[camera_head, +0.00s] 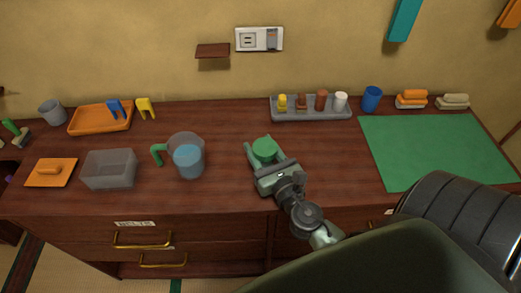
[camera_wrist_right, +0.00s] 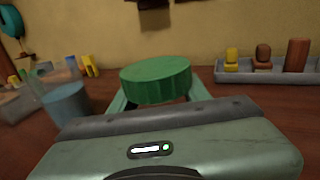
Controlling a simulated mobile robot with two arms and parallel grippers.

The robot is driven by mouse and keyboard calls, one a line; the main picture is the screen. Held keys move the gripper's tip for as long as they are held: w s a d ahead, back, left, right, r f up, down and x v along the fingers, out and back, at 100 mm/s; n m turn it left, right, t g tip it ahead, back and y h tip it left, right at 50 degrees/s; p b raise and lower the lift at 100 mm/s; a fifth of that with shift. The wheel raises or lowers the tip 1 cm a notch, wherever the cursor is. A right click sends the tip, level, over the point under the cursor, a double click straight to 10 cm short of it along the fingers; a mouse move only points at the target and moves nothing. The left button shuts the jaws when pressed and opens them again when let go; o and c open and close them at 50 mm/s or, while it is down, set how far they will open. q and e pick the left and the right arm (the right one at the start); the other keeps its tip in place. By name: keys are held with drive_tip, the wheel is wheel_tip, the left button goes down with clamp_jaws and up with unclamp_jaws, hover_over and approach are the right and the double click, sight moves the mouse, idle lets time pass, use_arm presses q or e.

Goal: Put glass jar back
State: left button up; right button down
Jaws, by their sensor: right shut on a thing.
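A jar with a green lid (camera_head: 265,149) is between the fingers of my right gripper (camera_head: 266,157), at the middle of the wooden counter. The gripper is shut on it. In the right wrist view the green lid (camera_wrist_right: 156,80) stands upright between the two pale green fingers (camera_wrist_right: 158,98). The jar's glass body is hidden by the gripper and lid. I cannot tell whether its base touches the counter. My left gripper is not in view.
A pitcher of blue liquid (camera_head: 188,158) stands left of the jar. A grey tray (camera_head: 312,114) with several small items is at the back. A green mat (camera_head: 437,150) lies right, a clear bin (camera_head: 109,170) and orange tray (camera_head: 101,119) left. A small shelf (camera_head: 212,50) is on the wall.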

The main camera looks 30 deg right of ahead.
sight(269, 164)
drive_tip(key=shift+f, duration=0.15)
drive_tip(key=shift+f, duration=0.15)
drive_tip(key=c, duration=0.7)
unclamp_jaws()
drive_tip(key=shift+r, duration=0.4)
drive_tip(key=s+b, duration=0.2)
drive_tip(key=s, duration=0.1)
drive_tip(key=s+a+b, duration=0.1)
drive_tip(key=s+b, duration=0.1)
drive_tip(key=s, duration=0.2)
drive_tip(key=s+f+b, duration=0.1)
drive_tip(key=s+b, duration=0.1)
drive_tip(key=s, duration=0.1)
drive_tip(key=shift+s+a, duration=0.35)
drive_tip(key=shift+s, duration=0.05)
drive_tip(key=shift+s+a+r, duration=0.1)
drive_tip(key=shift+s+r, duration=0.25)
drive_tip(key=shift+s, duration=0.25)
